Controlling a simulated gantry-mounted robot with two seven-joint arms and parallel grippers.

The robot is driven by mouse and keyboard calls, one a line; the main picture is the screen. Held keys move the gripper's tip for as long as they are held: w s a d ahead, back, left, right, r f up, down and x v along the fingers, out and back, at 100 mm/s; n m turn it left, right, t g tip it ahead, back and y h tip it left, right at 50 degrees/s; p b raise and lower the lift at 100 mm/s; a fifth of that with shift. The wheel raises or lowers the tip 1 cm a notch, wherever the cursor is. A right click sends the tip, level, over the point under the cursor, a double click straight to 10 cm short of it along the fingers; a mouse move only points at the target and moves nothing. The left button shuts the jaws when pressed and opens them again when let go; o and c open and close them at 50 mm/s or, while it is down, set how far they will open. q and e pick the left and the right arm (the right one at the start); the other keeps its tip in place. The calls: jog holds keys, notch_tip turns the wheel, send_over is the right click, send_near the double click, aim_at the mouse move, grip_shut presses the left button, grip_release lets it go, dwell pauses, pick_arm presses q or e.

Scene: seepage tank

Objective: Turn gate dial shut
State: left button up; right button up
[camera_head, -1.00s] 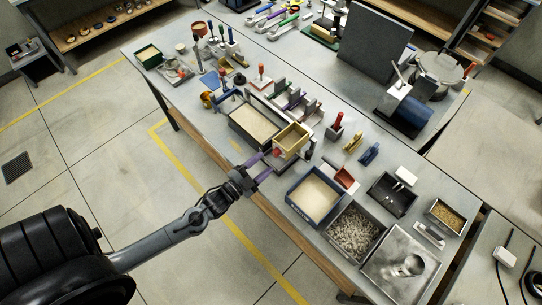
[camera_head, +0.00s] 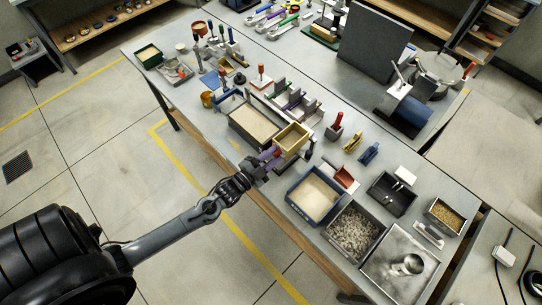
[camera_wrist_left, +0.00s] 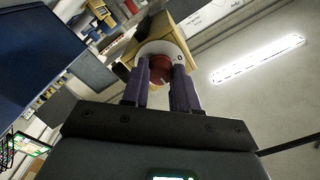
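The tan gate box (camera_head: 291,139) stands at the table's near edge, by the end of a long sand tray. In the left wrist view the dial is a red knob (camera_wrist_left: 161,69) with a white disc (camera_wrist_left: 176,49) behind it, on the face of the tan box (camera_wrist_left: 150,30). My left gripper (camera_head: 273,157) is at the dial. In the left wrist view its purple fingers (camera_wrist_left: 161,78) lie on either side of the knob, which fills the gap. Whether they press on it cannot be told. My right gripper is not in view.
The long sand tray (camera_head: 232,119) stands left of the box. A blue-walled sand bin (camera_head: 291,200) and a gravel bin (camera_head: 333,251) stand to its right. A red-handled tool (camera_head: 336,125) stands behind. Open floor lies in front of the table.

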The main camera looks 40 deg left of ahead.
pick_arm(q)
grip_shut()
jog(key=shift+n, duration=0.3)
jog(key=n+p, duration=0.2)
jog(key=shift+r+n, duration=0.15)
jog(key=shift+n, duration=0.25)
jog(key=n+p, duration=0.1)
jog(key=n, duration=0.2)
jog(key=shift+n, duration=0.4)
jog(key=n+p, duration=0.2)
jog(key=n, duration=0.3)
jog(key=n+p, duration=0.1)
jog(key=n, duration=0.2)
jog(key=shift+n+p, duration=0.3)
jog(key=shift+n, duration=0.1)
